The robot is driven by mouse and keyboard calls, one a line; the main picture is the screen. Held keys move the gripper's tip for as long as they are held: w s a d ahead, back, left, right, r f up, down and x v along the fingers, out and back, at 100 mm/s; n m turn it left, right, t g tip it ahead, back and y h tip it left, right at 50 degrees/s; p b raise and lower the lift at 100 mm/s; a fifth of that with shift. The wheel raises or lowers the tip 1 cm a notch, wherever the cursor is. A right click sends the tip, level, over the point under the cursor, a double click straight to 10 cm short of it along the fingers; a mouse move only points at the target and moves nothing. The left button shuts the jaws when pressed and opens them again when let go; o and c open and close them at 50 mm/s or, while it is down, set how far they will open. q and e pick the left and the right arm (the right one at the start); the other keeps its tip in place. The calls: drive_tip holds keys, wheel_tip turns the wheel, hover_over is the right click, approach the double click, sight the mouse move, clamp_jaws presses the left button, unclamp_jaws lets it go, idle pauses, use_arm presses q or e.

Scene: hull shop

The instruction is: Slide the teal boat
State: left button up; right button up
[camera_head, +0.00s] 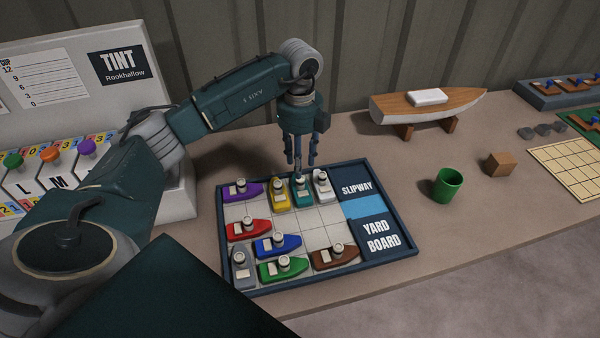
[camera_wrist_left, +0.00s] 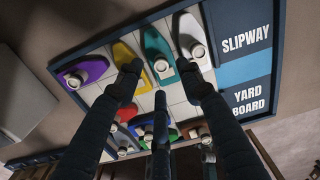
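The teal boat (camera_head: 302,193) sits in the back row of the yard board (camera_head: 402,228), between a yellow boat (camera_head: 279,195) and a white boat (camera_head: 322,187). In the left wrist view the teal boat (camera_wrist_left: 157,50) lies lengthwise between the same two. My left gripper (camera_head: 304,166) points down above the board's back edge, close behind and over the teal boat. Its fingers (camera_wrist_left: 161,80) are spread apart with nothing between them. A touch on the boat cannot be made out. My right gripper is in neither view.
Purple (camera_head: 240,191), red (camera_head: 247,230), blue (camera_head: 277,245), green (camera_head: 282,268), grey (camera_head: 242,270) and brown (camera_head: 335,257) boats share the board. The board's middle cells are bare. A green cup (camera_head: 447,186) and model ship (camera_head: 428,104) stand to the right.

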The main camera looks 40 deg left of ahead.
use_arm(q)
wheel_tip(320, 180, up, 6)
drive_tip(key=shift+f, duration=0.25)
idle(0.4)
